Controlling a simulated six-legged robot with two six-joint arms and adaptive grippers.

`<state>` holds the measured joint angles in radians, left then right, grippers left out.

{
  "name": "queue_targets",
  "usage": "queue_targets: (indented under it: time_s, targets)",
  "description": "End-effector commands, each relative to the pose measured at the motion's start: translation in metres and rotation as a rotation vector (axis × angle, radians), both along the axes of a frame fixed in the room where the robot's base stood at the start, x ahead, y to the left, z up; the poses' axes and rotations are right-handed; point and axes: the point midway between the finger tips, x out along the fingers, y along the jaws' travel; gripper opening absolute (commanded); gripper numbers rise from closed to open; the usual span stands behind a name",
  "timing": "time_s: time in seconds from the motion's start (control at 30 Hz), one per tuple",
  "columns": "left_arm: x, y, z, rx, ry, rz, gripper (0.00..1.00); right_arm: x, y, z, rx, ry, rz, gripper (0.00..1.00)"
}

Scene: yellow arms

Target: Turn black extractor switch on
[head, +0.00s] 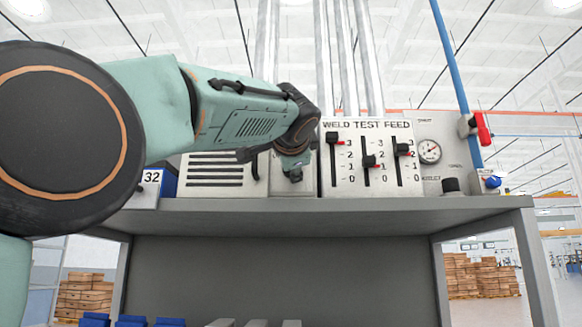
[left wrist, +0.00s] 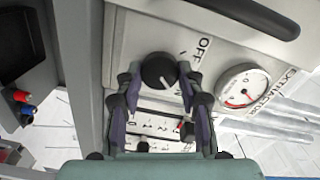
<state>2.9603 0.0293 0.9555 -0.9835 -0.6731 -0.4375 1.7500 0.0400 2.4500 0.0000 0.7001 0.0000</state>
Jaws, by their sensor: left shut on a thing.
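The black extractor switch (left wrist: 160,71) is a round knob on a pale panel in the left wrist view. An OFF label (left wrist: 203,48) is beside it and an EXTRACTOR label (left wrist: 281,88) is farther right. My left gripper (left wrist: 157,82) is shut on the knob, with a finger on each side. In the head view my left gripper (head: 293,170) is at the panel, left of the slider panel, and the arm and gripper hide the knob. The knob's exact pointer direction is hard to read. My right gripper is in neither view.
The WELD TEST FEED panel (head: 368,181) with three sliders stands just right of the gripper. A round gauge (head: 429,152), a black knob (head: 451,185) and a red-handled valve (head: 480,128) are farther right. The grey shelf (head: 400,204) runs below the panels.

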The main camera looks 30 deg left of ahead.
Motion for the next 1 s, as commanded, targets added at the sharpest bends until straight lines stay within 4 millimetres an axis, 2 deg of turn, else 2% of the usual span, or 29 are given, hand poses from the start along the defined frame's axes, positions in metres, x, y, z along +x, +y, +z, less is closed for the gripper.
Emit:
queue_targets:
  time_s: [0.03,0.67,0.7,0.93,1.0]
  targets:
    - [-0.0020,-0.0025,0.0058,0.020,-0.004,-0.005,0.06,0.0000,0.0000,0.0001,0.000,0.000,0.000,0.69]
    - [-0.0010,-0.0026,0.0038,0.054,0.020,-0.005,0.06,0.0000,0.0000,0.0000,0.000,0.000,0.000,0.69]
    - [-0.0009,-0.0027,0.0037,0.054,0.021,-0.004,0.41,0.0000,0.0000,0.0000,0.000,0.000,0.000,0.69]
    - [-0.0002,-0.0016,0.0014,0.050,0.025,-0.003,0.61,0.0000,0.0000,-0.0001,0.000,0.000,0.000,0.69]
    - [0.0000,-0.0013,0.0009,0.050,0.026,-0.002,0.61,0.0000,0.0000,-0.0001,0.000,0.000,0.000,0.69]
